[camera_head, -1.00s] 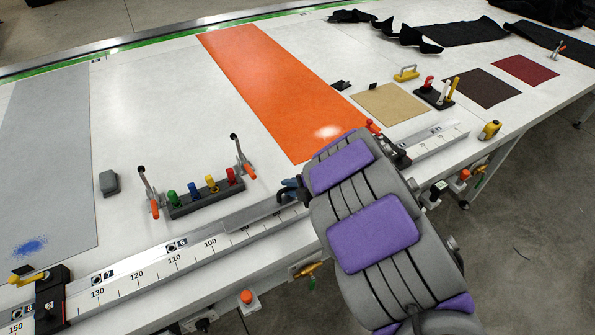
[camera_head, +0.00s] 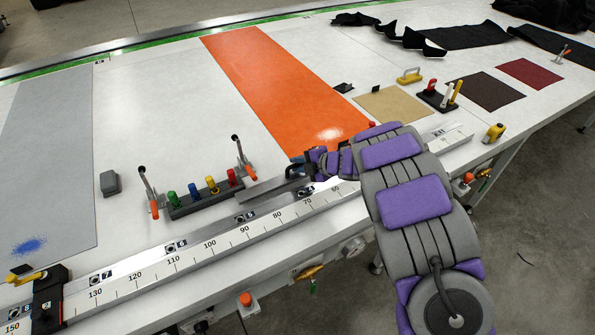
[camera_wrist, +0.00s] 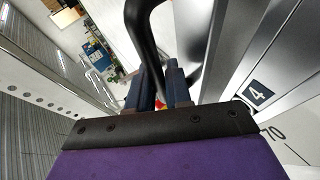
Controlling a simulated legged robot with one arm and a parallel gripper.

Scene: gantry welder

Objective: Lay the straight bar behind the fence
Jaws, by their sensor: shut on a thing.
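The straight bar (camera_head: 268,191) is a long grey metal bar, held a little behind the fence and roughly parallel to it in the head view. I cannot tell whether it touches the table. The fence (camera_head: 195,257) is the pale metal rail with a numbered scale along the table's front edge. My gripper (camera_head: 303,172) is at the bar's right part and shut on it, partly hidden by my arm. In the wrist view the gripper's dark fingers (camera_wrist: 162,88) close around a black curved handle (camera_wrist: 141,25). The fence's number 4 plate (camera_wrist: 257,94) shows at right.
A rack with coloured knobs and two upright levers (camera_head: 205,197) stands just left of the bar. An orange sheet (camera_head: 275,85) lies behind my gripper. A grey block (camera_head: 110,183) and black stop (camera_head: 49,300) are at left.

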